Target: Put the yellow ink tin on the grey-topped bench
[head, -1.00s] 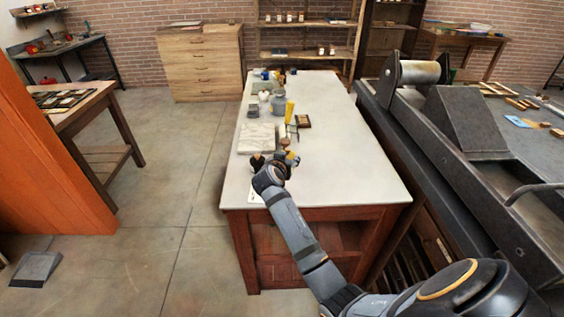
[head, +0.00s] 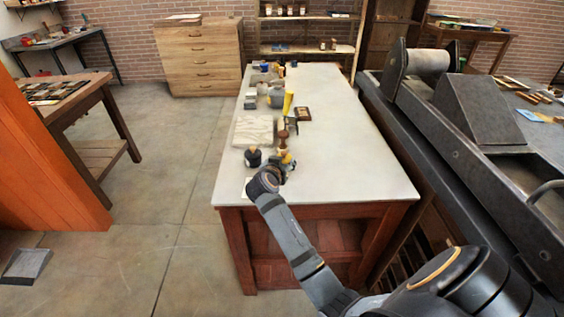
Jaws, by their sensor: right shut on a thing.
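The grey-topped bench (head: 345,165) stands in the middle of the head view, with a pale grey top and a red-brown wooden frame. My right gripper (head: 281,165) is over the near left part of its top. It is shut on a small yellow thing, which looks like the yellow ink tin (head: 287,158). The gripper hides much of it, and I cannot tell whether it touches the bench top. My left gripper is not in view.
A dark round object (head: 253,157) and a brown wooden-handled tool (head: 283,139) are close to the gripper. Behind are a pale slab (head: 254,131), a tall yellow object (head: 288,102) and several small items. The bench's right half is clear. A dark press (head: 455,150) stands at right.

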